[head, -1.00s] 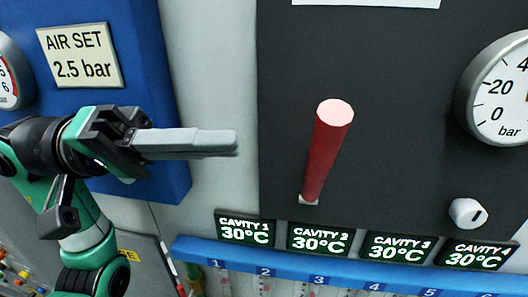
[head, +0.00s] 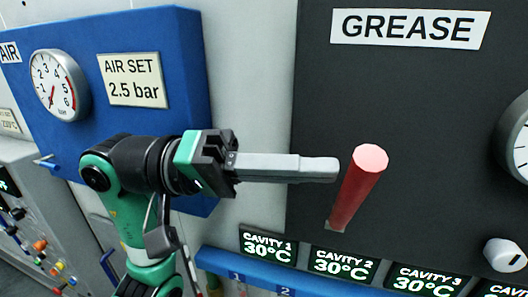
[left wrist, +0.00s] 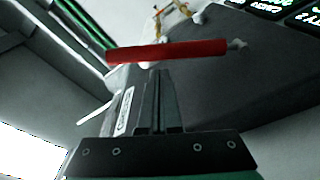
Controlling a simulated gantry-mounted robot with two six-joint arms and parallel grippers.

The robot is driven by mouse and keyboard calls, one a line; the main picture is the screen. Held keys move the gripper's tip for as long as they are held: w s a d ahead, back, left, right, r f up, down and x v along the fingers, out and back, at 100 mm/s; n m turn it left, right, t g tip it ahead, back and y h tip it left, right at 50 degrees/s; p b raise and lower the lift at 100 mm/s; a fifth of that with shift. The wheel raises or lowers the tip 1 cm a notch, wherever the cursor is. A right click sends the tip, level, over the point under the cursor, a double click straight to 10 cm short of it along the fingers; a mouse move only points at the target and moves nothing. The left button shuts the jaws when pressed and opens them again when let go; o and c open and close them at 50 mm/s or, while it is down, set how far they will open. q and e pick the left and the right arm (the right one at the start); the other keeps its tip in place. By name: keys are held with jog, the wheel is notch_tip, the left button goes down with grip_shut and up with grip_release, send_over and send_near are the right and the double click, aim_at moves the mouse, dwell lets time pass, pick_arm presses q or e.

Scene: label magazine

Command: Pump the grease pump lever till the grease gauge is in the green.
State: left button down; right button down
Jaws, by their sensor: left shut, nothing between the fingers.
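The red grease pump lever (head: 357,188) sticks out from the dark panel below the GREASE sign (head: 410,28) in the head view. My left gripper (head: 336,168) is shut and empty, with its fingertips close to the left side of the lever. Whether they touch is not clear. In the left wrist view the lever (left wrist: 170,51) lies across the picture just beyond the fingertips (left wrist: 160,74). The grease gauge (head: 517,138) is cut off at the right edge of the head view, and its needle cannot be read. My right gripper is not in view.
A blue panel (head: 190,60) with an air gauge (head: 58,85) and an AIR SET 2.5 bar label (head: 134,80) is at the left. A white knob (head: 505,254) is at the lower right. Several cavity temperature displays (head: 343,263) run below the lever.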

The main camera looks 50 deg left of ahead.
pick_arm(q)
jog(key=shift+x, duration=1)
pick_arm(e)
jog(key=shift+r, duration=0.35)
pick_arm(q)
jog(key=shift+f, duration=0.1)
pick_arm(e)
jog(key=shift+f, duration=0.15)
pick_arm(q)
jog(key=shift+s+d+f+m+b, duration=0.15)
jog(key=shift+s+m+b, duration=0.15)
jog(key=shift+m+b, duration=0.15)
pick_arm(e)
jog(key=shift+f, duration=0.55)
